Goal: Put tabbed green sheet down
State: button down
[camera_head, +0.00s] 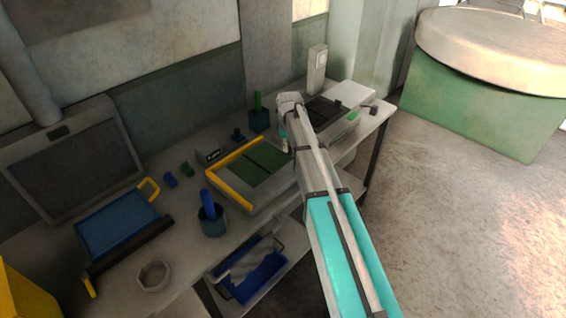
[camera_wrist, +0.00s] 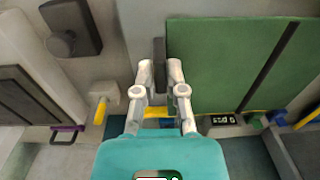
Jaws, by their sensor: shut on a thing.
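The green sheet (camera_head: 252,163), crossed by a dark stripe, is on or just above a pale fixture (camera_head: 262,196) with a yellow edge. In the wrist view the green sheet (camera_wrist: 215,65) fills the upper right. A dark tab (camera_wrist: 160,55) at its left edge lies between my fingertips. My gripper (camera_wrist: 160,70) is shut on this tab. In the head view my gripper (camera_head: 285,148) is at the sheet's right edge, partly hidden by my arm. I cannot tell whether the sheet touches the fixture.
A pot with a green item (camera_head: 258,118) stands behind, and a cup with a blue item (camera_head: 213,222) in front. A blue tray (camera_head: 118,222) lies left. A small display (camera_head: 208,156) is behind the fixture. A blue bin (camera_head: 255,280) sits lower, in front. A dark-topped device (camera_head: 325,110) stands right.

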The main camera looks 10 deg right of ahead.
aim_at(280, 151)
jog(key=shift+w+a+f+b, duration=0.3)
jog(key=shift+a+f+b, duration=0.15)
jog(key=shift+f, duration=0.2)
jog(key=shift+w+a+f+b, duration=0.25)
jog(key=shift+a+f+b, duration=0.2)
jog(key=shift+f, duration=0.15)
jog(key=shift+w+a+f+b, duration=0.25)
jog(key=shift+a+f+b, duration=0.15)
jog(key=shift+f+b, duration=1.6)
jog(key=c, duration=0.7)
grip_release()
jog(key=shift+r, duration=0.1)
notch_tip(280, 151, up, 12)
jog(key=p, duration=1.2)
jog(key=shift+d, duration=0.15)
